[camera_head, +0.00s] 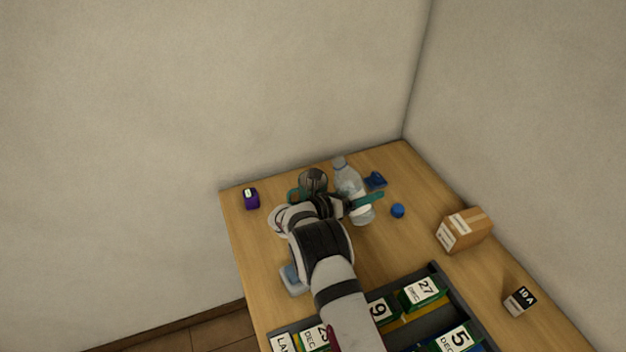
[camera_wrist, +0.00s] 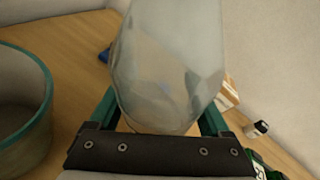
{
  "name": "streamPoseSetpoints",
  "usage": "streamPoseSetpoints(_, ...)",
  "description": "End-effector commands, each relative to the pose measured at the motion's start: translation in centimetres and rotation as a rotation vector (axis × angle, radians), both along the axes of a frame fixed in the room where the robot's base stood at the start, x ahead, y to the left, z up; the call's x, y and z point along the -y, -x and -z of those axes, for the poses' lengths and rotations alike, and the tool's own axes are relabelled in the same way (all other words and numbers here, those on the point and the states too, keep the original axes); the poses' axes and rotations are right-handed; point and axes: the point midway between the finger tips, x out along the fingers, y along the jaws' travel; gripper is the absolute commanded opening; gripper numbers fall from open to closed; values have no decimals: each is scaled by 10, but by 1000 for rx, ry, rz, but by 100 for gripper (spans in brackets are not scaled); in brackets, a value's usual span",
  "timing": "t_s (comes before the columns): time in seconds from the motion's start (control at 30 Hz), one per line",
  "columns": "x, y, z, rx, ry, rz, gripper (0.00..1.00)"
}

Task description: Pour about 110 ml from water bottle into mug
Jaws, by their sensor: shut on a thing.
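The clear water bottle (camera_head: 346,180) is in my gripper (camera_head: 362,201), whose teal fingers are shut around its lower body. In the head view the bottle leans, its top to the left, toward the mug. In the wrist view the bottle (camera_wrist: 170,65) fills the middle between the fingers (camera_wrist: 158,125); its mouth is out of frame, and the water level is unclear. The grey mug (camera_head: 313,178) with teal trim stands just left of the bottle, partly hidden by my wrist. Its open teal-rimmed top (camera_wrist: 42,75) shows at the left of the wrist view. No stream of water is visible.
A blue object (camera_head: 376,180) and a round blue piece (camera_head: 398,211) lie right of the bottle. A cardboard box (camera_head: 465,230), small black box (camera_head: 520,301) and tray of dated boxes (camera_head: 450,285) are further right and front. A purple item (camera_head: 251,198) is left.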

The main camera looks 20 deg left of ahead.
Motion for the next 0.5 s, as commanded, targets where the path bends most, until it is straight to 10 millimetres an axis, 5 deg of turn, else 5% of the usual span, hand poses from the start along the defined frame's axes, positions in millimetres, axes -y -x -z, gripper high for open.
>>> streamPoseSetpoints(0.23, -10, -2, 19, 60, -349, -8, 3)
streamPoseSetpoints(0.5, -17, -4, 23, 87, -495, -12, 3)
